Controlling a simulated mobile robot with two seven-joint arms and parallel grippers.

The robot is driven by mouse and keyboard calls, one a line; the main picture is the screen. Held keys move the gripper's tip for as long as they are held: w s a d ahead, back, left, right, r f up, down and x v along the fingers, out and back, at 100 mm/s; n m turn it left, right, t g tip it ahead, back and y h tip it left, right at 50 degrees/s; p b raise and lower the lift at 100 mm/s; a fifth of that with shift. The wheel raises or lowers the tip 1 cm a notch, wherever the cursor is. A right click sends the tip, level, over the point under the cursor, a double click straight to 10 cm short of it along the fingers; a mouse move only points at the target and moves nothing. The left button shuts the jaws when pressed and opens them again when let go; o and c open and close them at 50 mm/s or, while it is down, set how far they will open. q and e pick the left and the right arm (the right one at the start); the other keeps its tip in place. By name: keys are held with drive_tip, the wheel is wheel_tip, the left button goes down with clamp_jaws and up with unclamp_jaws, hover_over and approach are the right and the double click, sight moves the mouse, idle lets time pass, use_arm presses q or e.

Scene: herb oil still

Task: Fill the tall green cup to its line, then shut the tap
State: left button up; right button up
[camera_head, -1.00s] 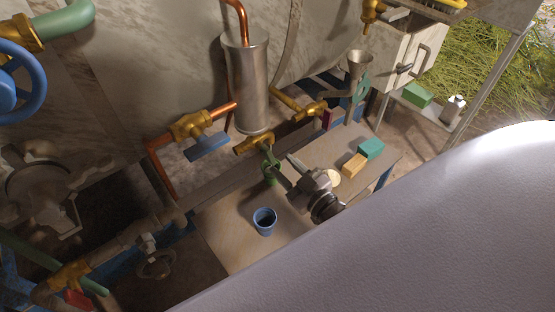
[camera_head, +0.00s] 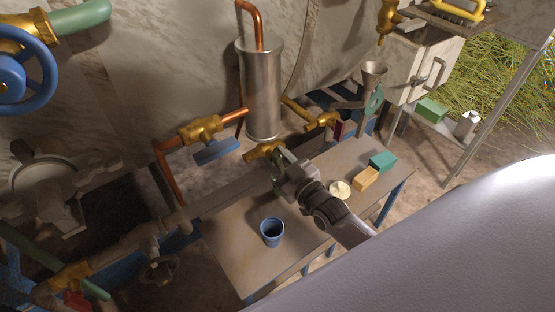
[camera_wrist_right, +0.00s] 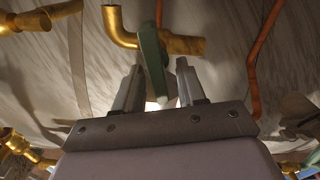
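A brass tap (camera_head: 262,150) with a green lever (camera_head: 284,159) sits below the steel cylinder, above the far edge of the table. My right gripper (camera_head: 283,172) is at this lever. In the right wrist view the green lever (camera_wrist_right: 152,62) stands between the two spread fingers of my right gripper (camera_wrist_right: 158,82), with the brass spout behind it. I see no clear grip on the lever. I cannot make out a tall green cup; my right gripper and wrist hide the area under the tap. My left gripper is not in view.
A blue cup (camera_head: 272,232) stands upright on the table (camera_head: 240,262), nearer me than the tap. A pale round disc (camera_head: 340,190), an orange block (camera_head: 366,179) and a teal block (camera_head: 383,161) lie right of my wrist. A funnel (camera_head: 373,74) stands behind.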

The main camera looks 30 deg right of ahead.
drive_tip(key=shift+c, duration=0.3)
clamp_jaws()
drive_tip(key=shift+d+r+m+p, duration=0.1)
drive_tip(key=shift+r+m+p, duration=0.05)
drive_tip(key=shift+m+p, duration=0.65)
drive_tip(key=shift+d+m, duration=0.15)
drive_tip(key=shift+m, duration=0.85)
drive_tip(key=shift+o, duration=0.3)
unclamp_jaws()
drive_tip(key=s+d+p, duration=0.1)
drive_tip(key=s, duration=0.6)
